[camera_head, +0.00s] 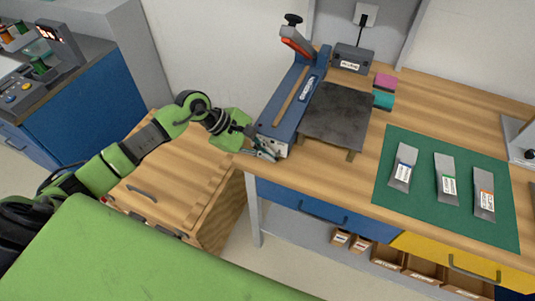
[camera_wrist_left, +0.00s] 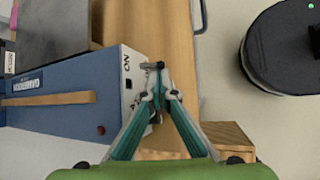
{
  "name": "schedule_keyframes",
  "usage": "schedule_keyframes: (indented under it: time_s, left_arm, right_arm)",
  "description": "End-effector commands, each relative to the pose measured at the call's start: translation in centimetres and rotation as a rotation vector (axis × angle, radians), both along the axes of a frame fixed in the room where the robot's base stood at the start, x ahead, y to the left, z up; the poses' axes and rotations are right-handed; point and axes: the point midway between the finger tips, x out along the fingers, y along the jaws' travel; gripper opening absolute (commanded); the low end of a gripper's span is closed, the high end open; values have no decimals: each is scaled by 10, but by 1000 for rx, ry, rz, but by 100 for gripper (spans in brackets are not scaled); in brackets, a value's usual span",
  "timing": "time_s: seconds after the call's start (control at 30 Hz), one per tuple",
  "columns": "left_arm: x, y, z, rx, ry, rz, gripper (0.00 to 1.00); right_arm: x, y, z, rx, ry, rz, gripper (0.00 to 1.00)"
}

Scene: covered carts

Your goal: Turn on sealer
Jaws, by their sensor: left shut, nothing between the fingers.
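The sealer (camera_head: 286,112) is a long blue machine with a wooden strip on top and a red-handled lever at its back. It stands at the left end of the wooden bench. In the left wrist view its blue body (camera_wrist_left: 55,120) shows with a grey end panel (camera_wrist_left: 127,90) marked ON and a small red spot near the panel's lower edge. My left gripper (camera_head: 268,154) is shut and empty, beside the sealer's front end. In the left wrist view its fingertips (camera_wrist_left: 158,84) meet close to the end panel; contact is unclear. The right gripper is not in view.
A dark plate (camera_head: 336,115) adjoins the sealer's right side. A green mat (camera_head: 425,218) with 3 labelled pouches lies farther right. A small grey box (camera_head: 352,58) stands behind, below a wall outlet. A wooden drawer cabinet (camera_head: 170,190) is under my left arm.

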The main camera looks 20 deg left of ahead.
Motion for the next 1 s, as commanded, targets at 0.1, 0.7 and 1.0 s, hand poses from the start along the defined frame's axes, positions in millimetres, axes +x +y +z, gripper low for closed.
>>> schedule_keyframes:
  time_s: [0.1, 0.7, 1.0]
  left_arm:
    - [0, 0, 0, 1, 21, -1, 0]
    - [0, 0, 2, 5, 127, 0, 0]
    - [0, 0, 4, 6, 200, -1, 0]
  right_arm:
    - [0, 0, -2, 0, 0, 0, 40]
    - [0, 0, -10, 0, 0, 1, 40]
    - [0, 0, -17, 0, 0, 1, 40]
